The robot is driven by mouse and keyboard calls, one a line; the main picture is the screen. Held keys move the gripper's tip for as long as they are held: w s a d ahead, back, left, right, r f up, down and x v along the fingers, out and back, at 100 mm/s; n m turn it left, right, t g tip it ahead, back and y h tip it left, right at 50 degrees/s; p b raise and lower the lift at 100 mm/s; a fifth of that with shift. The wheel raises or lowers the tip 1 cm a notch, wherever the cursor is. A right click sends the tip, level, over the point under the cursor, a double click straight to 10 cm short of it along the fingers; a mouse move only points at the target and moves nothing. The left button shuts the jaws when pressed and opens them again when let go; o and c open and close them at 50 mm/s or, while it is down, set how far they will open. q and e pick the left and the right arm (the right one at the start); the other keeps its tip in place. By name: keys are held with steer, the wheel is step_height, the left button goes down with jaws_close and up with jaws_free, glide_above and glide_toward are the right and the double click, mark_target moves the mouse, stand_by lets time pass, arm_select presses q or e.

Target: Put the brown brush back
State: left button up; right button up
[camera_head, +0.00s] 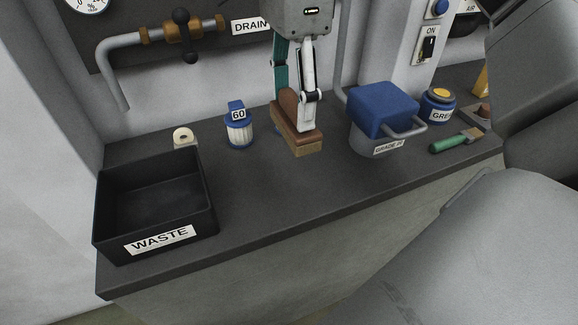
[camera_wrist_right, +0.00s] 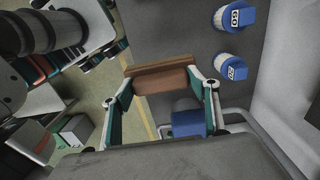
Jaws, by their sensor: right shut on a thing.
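The brown brush (camera_head: 297,130) is a wooden block with tan bristles underneath. My right gripper (camera_head: 298,97) is shut on it from above, over the middle of the counter (camera_head: 255,185); I cannot tell whether the bristles touch the counter. The brush (camera_wrist_right: 160,78) also shows between both fingers in the right wrist view. What looks like my left gripper (camera_wrist_right: 105,52) shows at the upper left of that view, its jaws unclear; it is outside the head view.
The black WASTE bin (camera_head: 160,240) stands at the left. A blue-capped filter (camera_head: 238,128) is left of the brush. Right of it are a grey container with a blue top (camera_head: 382,108), a grease jar (camera_head: 438,105) and a green-handled brush (camera_head: 452,142). The front counter middle is clear.

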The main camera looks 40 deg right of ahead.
step_height(320, 180, down, 8)
steer(key=shift+r+b, duration=0.1)
steer(key=shift+b, duration=0.65)
step_height(320, 180, down, 6)
steer(key=shift+f+b, duration=0.2)
steer(key=shift+b, duration=0.55)
steer(key=shift+o, duration=0.2)
steer(key=shift+f, duration=0.15)
steer(key=o, duration=1.2)
arm_select(q)
steer(key=shift+w+d+f, duration=0.2)
steer(key=shift+w+f, duration=0.05)
steer(key=shift+w, duration=0.25)
